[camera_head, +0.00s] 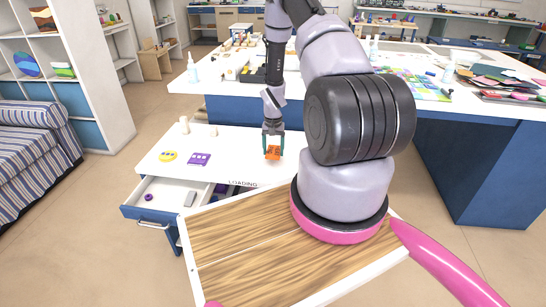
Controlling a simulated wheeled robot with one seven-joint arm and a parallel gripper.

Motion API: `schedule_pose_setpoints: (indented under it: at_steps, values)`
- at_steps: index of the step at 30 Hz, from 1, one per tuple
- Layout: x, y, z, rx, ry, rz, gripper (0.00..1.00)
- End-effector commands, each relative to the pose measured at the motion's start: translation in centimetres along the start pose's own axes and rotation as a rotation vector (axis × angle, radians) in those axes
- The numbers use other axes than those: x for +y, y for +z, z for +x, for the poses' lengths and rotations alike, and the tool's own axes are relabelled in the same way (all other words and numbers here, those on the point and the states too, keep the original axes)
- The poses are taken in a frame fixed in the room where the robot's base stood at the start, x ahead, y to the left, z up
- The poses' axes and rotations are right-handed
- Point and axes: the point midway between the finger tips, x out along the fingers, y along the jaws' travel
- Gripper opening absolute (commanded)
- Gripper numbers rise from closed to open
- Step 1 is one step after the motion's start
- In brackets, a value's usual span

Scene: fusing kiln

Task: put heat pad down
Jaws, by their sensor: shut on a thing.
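My gripper (273,150) points down over the right part of the white table (232,145). It is shut on a small flat orange thing (272,153), which I take to be the heat pad. The teal fingers stand on either side of it. The orange thing is at or just above the tabletop; I cannot tell whether it touches. My arm partly hides the area to the right.
The drawer (165,197) below is open, holding small items. "LOADING" marks the front edge.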

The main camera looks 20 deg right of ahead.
Motion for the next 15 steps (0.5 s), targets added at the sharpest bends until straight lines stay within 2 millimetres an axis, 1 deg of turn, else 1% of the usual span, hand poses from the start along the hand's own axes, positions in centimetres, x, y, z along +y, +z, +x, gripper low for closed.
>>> schedule_pose_setpoints:
  at_steps: [7,9,15]
  values:
    - [0.0,0.1,3.2,-0.002,0.001,0.0,0.21]
    - [0.0,0.0,3.6,-0.001,0.0,0.0,0.21]
    - [0.0,0.0,3.6,0.0,0.0,0.001,0.21]
